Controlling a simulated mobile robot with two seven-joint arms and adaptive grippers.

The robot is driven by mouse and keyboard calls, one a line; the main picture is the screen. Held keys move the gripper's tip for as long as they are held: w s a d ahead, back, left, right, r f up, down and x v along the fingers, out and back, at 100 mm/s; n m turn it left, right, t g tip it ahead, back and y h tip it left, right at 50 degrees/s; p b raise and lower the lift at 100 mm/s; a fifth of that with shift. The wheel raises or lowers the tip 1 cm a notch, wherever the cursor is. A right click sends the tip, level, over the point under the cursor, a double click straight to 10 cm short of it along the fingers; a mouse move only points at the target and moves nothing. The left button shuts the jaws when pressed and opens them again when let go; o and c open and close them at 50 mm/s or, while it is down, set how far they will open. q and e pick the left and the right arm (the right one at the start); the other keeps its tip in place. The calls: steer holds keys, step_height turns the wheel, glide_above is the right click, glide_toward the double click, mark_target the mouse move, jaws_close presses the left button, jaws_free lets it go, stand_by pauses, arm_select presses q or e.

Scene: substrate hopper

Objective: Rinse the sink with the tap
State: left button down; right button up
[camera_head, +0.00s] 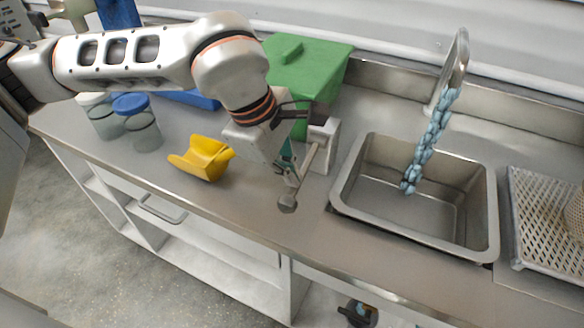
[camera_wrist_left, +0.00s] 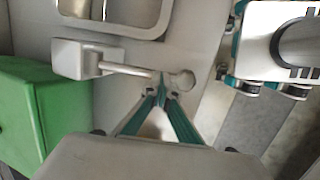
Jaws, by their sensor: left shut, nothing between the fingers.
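The steel sink (camera_head: 400,205) is set into the counter on the right. The tap (camera_head: 455,70) arches over its back edge, and a bluish stream of water (camera_head: 430,140) falls from it into the basin. A pale box (camera_head: 328,140) left of the sink carries a lever (camera_head: 308,160) with a round knob, pointing to the counter's front. My left gripper (camera_head: 291,176) is shut and empty beside the lever. In the left wrist view my left gripper (camera_wrist_left: 161,88) has its tips close to the lever (camera_wrist_left: 130,69), near the knob (camera_wrist_left: 184,80); I cannot tell whether they touch. The right gripper is not visible.
A green bin (camera_head: 305,65) stands behind my left gripper. A yellow scoop (camera_head: 203,160) and clear jars, one with a blue lid (camera_head: 130,103), are on the left. A perforated tray (camera_head: 540,215) lies right of the sink. The counter in front of the lever is clear.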

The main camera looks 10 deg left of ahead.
arm_select(q)
steer(key=shift+w+f, duration=0.1)
steer(key=shift+f, duration=0.7)
steer(key=shift+f+b, duration=0.4)
steer(key=shift+f, duration=0.05)
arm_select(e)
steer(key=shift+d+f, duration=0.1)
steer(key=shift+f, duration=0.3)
arm_select(q)
steer(key=shift+f, duration=0.1)
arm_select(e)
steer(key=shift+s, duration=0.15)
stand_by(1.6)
arm_select(q)
steer(key=shift+r+p, duration=0.35)
steer(key=shift+r, duration=0.35)
steer(key=s+a+r+p, duration=0.1)
steer(key=s+a+r, duration=0.1)
steer(key=r, duration=0.3)
steer(key=s+a+r+p, duration=0.1)
steer(key=s+r, duration=0.2)
steer(key=r, duration=0.3)
steer(key=shift+s+a, duration=0.4)
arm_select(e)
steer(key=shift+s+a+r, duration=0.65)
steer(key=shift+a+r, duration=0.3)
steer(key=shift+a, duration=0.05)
